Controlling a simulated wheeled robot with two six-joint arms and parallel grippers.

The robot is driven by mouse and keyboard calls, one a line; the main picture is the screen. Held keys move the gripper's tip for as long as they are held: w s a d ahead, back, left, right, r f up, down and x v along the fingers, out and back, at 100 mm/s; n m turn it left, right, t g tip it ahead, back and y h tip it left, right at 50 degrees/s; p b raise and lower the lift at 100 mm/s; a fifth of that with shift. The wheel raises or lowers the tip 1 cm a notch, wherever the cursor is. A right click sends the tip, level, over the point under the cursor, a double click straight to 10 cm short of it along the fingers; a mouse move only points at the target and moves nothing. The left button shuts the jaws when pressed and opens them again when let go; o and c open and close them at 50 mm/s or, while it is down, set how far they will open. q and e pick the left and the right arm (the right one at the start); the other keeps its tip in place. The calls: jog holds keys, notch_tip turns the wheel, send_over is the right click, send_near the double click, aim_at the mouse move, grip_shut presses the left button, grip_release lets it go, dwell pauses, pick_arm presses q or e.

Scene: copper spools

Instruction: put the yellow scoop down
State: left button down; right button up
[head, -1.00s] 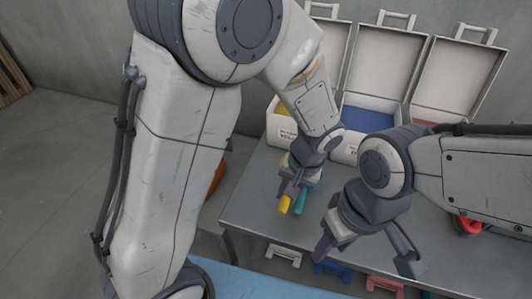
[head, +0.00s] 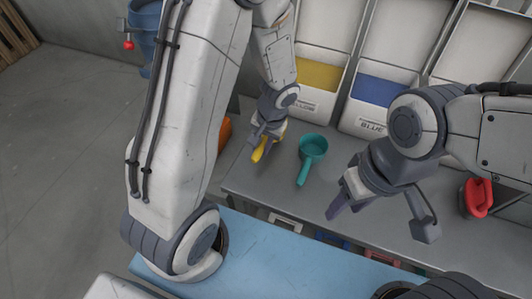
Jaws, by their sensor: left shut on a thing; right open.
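The yellow scoop (head: 259,155) is in my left gripper (head: 262,142), low near the left edge of the grey table (head: 268,186). Only a short yellow part shows; the gripper hides the rest. I cannot tell whether it touches the table. My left gripper is shut on it. My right gripper (head: 375,205) is open and empty over the front middle of the table.
A teal scoop (head: 312,148) lies on the table right of my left gripper. A red object (head: 477,197) is at the right. An orange object (head: 225,133) is beyond the left edge.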

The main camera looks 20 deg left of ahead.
aim_at(260, 160)
pick_arm(q)
jog(key=shift+d+f+b, duration=0.1)
jog(key=shift+f+b, duration=0.25)
jog(key=shift+f, duration=1.55)
jog(key=shift+f, duration=0.2)
jog(key=c, duration=0.7)
grip_release()
jog(key=shift+r, duration=0.1)
